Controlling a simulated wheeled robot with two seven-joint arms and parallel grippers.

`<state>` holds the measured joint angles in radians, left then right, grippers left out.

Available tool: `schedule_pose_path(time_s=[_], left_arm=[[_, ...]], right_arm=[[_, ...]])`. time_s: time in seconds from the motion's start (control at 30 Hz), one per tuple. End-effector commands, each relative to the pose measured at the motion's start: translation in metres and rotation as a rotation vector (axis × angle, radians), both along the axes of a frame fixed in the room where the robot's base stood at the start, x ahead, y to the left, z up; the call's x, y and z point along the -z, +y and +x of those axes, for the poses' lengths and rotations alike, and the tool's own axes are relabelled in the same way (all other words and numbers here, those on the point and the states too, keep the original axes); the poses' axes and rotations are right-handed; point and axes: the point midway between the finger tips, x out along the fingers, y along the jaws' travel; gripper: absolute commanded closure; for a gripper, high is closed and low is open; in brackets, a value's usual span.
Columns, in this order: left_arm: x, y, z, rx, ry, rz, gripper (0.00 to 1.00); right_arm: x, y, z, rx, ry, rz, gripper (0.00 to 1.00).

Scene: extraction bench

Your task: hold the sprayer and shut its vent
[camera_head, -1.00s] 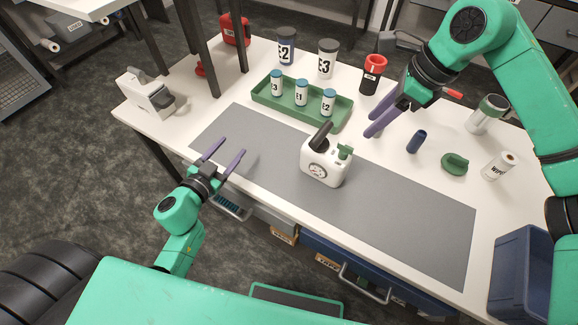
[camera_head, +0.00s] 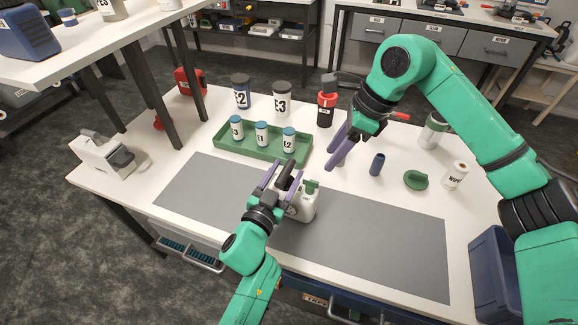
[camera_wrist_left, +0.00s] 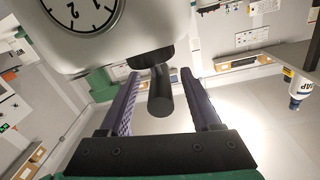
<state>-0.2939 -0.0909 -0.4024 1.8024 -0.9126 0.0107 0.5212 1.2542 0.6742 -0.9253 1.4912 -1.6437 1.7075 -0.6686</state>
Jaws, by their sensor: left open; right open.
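The white sprayer (camera_head: 307,206) stands on the grey mat, with its dark handle (camera_head: 287,177) rising at the upper left and a green vent part (camera_head: 311,187) on top. My left gripper (camera_head: 286,168) is open at the sprayer, partly hiding its body. In the left wrist view the dark handle (camera_wrist_left: 160,98) lies between the two open fingers, with a gap on each side. The round dial (camera_wrist_left: 82,12) and a green part (camera_wrist_left: 98,84) also show there. My right gripper (camera_head: 334,163) is open and empty, above and to the right of the sprayer.
A green tray (camera_head: 222,141) with several blue-capped bottles stands behind the sprayer. A dark blue cylinder (camera_head: 377,164) and green piece (camera_head: 415,180) lie right. The mat's right part is clear.

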Motion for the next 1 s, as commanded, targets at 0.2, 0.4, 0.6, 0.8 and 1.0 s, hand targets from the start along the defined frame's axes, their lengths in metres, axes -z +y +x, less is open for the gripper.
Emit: schedule_pose_path(time_s=[0.2, 0.4, 0.6, 0.8, 1.0], left_arm=[[0.0, -0.011, 0.027, 0.0, 0.0, -0.001, 0.35], [0.0, -0.011, 0.029, 0.0, 0.001, -0.001, 0.35], [0.0, -0.011, 0.029, 0.0, 0.001, -0.001, 0.89], [0.001, -0.011, 0.029, 0.0, 0.001, -0.001, 1.0], [0.001, -0.011, 0.029, 0.0, 0.001, 0.0, 1.0]], right_arm=[[0.0, 0.0, 0.0, 0.0, 0.0, 0.0, 0.5], [0.0, 0.0, 0.0, 0.0, 0.0, 0.0, 0.5], [0.0, 0.0, 0.0, 0.0, 0.0, 0.0, 0.5], [0.0, 0.0, 0.0, 0.0, 0.0, 0.0, 0.5], [0.0, 0.0, 0.0, 0.0, 0.0, 0.0, 0.5]])
